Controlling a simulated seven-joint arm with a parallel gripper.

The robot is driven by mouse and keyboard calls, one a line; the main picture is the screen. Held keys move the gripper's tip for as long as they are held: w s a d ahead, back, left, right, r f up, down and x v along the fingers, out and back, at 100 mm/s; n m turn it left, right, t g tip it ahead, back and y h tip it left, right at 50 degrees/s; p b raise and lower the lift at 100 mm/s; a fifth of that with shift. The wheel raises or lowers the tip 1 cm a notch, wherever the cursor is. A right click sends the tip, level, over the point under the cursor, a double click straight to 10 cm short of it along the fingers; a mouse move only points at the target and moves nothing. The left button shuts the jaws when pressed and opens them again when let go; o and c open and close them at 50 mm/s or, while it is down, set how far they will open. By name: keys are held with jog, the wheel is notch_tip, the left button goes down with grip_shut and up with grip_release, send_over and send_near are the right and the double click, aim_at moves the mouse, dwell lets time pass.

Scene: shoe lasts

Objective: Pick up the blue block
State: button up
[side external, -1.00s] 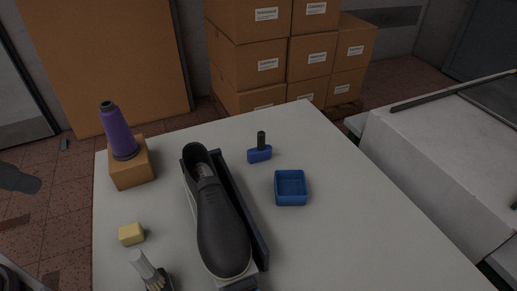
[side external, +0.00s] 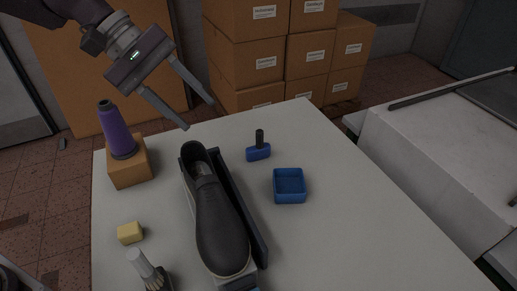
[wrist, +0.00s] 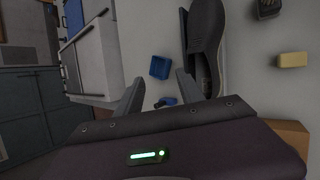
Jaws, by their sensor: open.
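The blue block (side external: 258,153) stands on the table with a black upright peg on top, behind the blue tray and right of the black shoe. In the wrist view a small blue shape, likely the block (wrist: 167,101), shows low between the fingers, partly hidden by my gripper body. My gripper (side external: 199,115) is open and empty, held above the far left part of the table, up and left of the block. Its two fingers (wrist: 161,75) also show in the wrist view.
An empty blue tray (side external: 290,196) sits in front of the block. A black shoe (side external: 217,222) rests on a dark stand. A purple cone (side external: 118,134) stands on an orange box (side external: 130,172). A yellow block (side external: 129,233) and a brush (side external: 142,264) lie nearby. The table's right side is clear.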

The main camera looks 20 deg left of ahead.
jog(key=w+d+f+n+h, duration=0.25)
jog(key=w+f+n, duration=0.35)
jog(key=w+f, duration=0.4)
jog(key=n+t+h, duration=0.3)
jog(key=n, duration=0.4)
send_near(269, 146)
jog(key=d+r, duration=0.1)
jog(key=w+d, duration=0.1)
jog(key=shift+w+d+r+y, duration=0.15)
jog(key=shift+d+r+y, duration=0.1)
jog(key=shift+r, duration=0.1)
jog(key=x, duration=0.6)
jog(key=shift+d+r, duration=0.25)
jog(key=shift+d, duration=0.35)
grip_shut()
